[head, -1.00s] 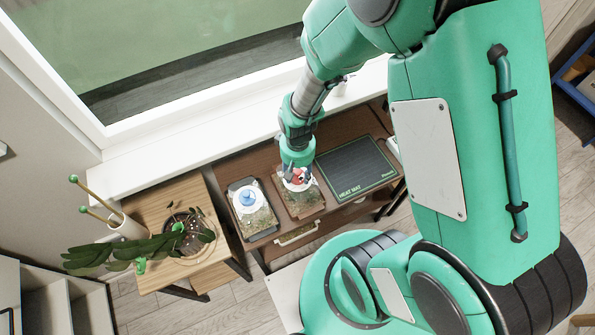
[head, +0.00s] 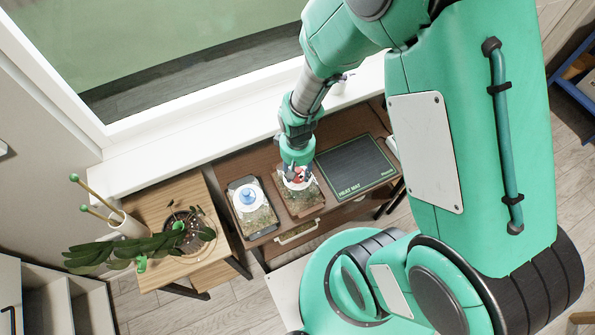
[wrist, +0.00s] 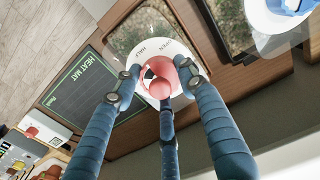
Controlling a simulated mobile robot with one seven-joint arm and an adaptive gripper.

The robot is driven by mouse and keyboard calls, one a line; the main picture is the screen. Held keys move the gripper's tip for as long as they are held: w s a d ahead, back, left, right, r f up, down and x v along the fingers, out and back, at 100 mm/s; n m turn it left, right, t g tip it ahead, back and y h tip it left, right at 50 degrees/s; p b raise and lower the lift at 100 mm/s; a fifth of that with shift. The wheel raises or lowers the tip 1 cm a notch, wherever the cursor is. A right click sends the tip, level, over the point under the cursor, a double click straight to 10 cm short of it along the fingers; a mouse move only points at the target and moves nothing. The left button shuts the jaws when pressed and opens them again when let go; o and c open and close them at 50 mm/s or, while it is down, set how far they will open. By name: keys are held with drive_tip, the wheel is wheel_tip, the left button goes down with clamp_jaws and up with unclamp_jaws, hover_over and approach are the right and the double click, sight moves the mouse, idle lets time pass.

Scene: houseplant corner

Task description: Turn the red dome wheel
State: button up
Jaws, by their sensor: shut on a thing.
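The red dome wheel (wrist: 161,75) sits on a white disc (wrist: 141,42) marked "OPEN" and "HALF" in the wrist view. The disc is on a clear-topped tray with a brown rim. In the head view the red wheel (head: 299,176) shows in part under my gripper (head: 297,166). In the wrist view my gripper (wrist: 160,82) is shut on the red wheel, with blue fingers on its left, right and near sides. The fingers hide part of the disc's lettering.
A second tray (head: 263,219) with a blue wheel (head: 248,197) stands just left. A heat mat (head: 352,166) lies to the right on the brown bench. A potted plant (head: 163,243) and white pot (head: 128,226) stand on the wooden table farther left.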

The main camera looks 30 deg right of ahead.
drive_tip(key=o, duration=1.2)
drive_tip(key=shift+c, duration=0.2)
wheel_tip(320, 180, up, 12)
idle(0.4)
drive_tip(key=s+r+t, duration=0.2)
drive_tip(key=s+r, duration=0.3)
drive_tip(key=r, duration=1)
drive_tip(key=s+a+r+m+t, duration=0.1)
drive_tip(key=s+r+t, duration=0.2)
drive_tip(key=r, duration=1.2)
drive_tip(key=shift+s+a+t, duration=0.25)
drive_tip(key=shift+s+t, duration=0.05)
drive_tip(key=shift+s, duration=0.6)
